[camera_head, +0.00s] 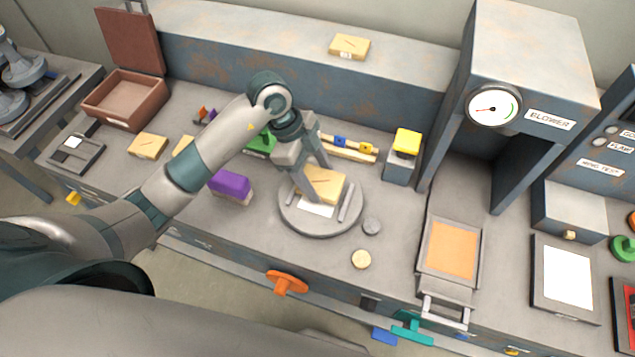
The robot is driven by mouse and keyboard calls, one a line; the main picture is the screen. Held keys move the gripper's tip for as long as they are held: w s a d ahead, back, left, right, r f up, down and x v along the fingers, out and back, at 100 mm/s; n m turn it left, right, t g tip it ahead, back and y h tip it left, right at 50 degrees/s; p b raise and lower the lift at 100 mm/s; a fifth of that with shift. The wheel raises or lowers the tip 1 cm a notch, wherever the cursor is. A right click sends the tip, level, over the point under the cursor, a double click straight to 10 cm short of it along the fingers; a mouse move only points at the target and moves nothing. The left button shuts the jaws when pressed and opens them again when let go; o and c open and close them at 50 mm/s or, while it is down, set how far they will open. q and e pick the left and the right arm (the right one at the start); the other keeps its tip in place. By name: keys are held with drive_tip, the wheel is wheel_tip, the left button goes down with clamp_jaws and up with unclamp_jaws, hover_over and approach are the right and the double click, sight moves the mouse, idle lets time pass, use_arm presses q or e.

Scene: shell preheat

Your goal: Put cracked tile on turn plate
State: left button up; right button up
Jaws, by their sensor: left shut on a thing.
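My left gripper (318,184) reaches in from the left over the round grey turn plate (292,214). It is shut on a yellowish tile (326,179) with a dark line across its top, the cracked tile. The tile is over the plate's back half, with a white patch on the plate showing in front of it. I cannot tell whether the tile touches the plate or hangs just above it. One finger hides part of the tile. My right gripper is not in view.
Similar tiles lie on the back ledge (349,46) and at the bench's left (147,146). A purple block (230,185) is left of the plate. The blower housing (524,60) stands further right.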

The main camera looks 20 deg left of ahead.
sight(313, 179)
use_arm(q)
drive_tip(key=shift+f, duration=0.1)
wheel_tip(313, 179, down, 2)
drive_tip(key=shift+f+p, duration=0.25)
drive_tip(key=shift+p, duration=0.4)
drive_tip(key=shift+f, duration=0.65)
drive_tip(key=shift+f, duration=0.1)
drive_tip(key=o, duration=1.3)
drive_tip(key=shift+c, duration=0.2)
